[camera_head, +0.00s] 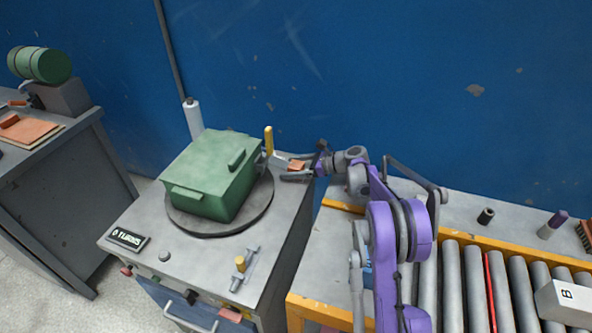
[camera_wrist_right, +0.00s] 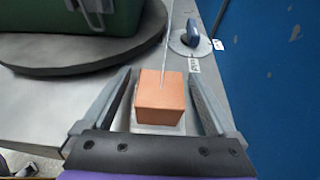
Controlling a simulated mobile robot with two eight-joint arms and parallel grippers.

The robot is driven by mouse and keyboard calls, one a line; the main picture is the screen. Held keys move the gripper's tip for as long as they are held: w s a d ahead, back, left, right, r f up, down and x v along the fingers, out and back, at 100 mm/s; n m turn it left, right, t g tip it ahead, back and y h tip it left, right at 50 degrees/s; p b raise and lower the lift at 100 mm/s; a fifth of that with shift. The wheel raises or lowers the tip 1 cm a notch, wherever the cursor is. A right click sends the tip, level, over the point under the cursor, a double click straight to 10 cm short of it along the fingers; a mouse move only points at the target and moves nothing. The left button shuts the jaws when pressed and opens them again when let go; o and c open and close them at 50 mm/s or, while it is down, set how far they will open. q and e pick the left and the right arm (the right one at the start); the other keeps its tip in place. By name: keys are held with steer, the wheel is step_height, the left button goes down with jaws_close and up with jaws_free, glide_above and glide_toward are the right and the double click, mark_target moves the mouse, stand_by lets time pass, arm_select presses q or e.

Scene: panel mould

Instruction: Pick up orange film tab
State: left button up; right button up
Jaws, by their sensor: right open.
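The orange film tab (camera_head: 297,165) is a small block at the back right of the grey turntable cabinet. In the right wrist view the tab (camera_wrist_right: 160,95) sits on a pale base, with a thin clear strand rising behind it. My right gripper (camera_wrist_right: 159,76) is open, one finger on each side of the tab with gaps showing. In the head view my right gripper (camera_head: 291,169) reaches in from the right at the tab and partly covers it. My left gripper is not in view.
A green case (camera_head: 212,170) stands on a dark turntable (camera_head: 205,231) close left of the tab. A yellow upright handle (camera_head: 269,140) is just behind. The blue wall (camera_head: 400,80) lies close behind. A roller conveyor (camera_head: 475,290) is at the right.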

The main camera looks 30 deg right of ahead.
jaws_close()
stand_by(0.3)
steer(key=shift+r, duration=0.1)
